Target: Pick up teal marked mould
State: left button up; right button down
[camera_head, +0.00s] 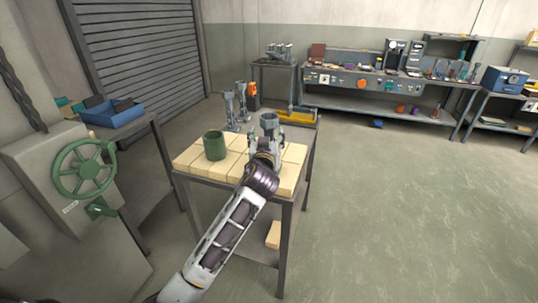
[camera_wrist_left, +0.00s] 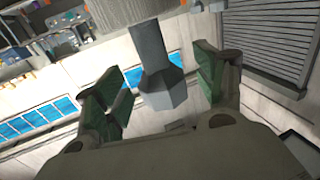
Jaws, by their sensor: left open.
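A grey shell mould (camera_head: 269,121) with a wide cup top stands at the brick-topped table, just beyond my left gripper (camera_head: 265,145). In the left wrist view a grey faceted mould part (camera_wrist_left: 160,70) shows between the two green-padded fingers of my left gripper (camera_wrist_left: 162,88). The fingers are open, with a visible gap on each side of the part. I see no teal mark on it. Two more grey moulds (camera_head: 230,110) (camera_head: 241,98) stand farther back, beyond the table. My right gripper is not in view.
A dark green pot (camera_head: 214,145) stands on the pale brick tabletop (camera_head: 190,160), left of my gripper. A green handwheel (camera_head: 84,170) and a blue tray (camera_head: 115,115) are at left. A cluttered workbench (camera_head: 350,100) stands at the back. The floor at right is clear.

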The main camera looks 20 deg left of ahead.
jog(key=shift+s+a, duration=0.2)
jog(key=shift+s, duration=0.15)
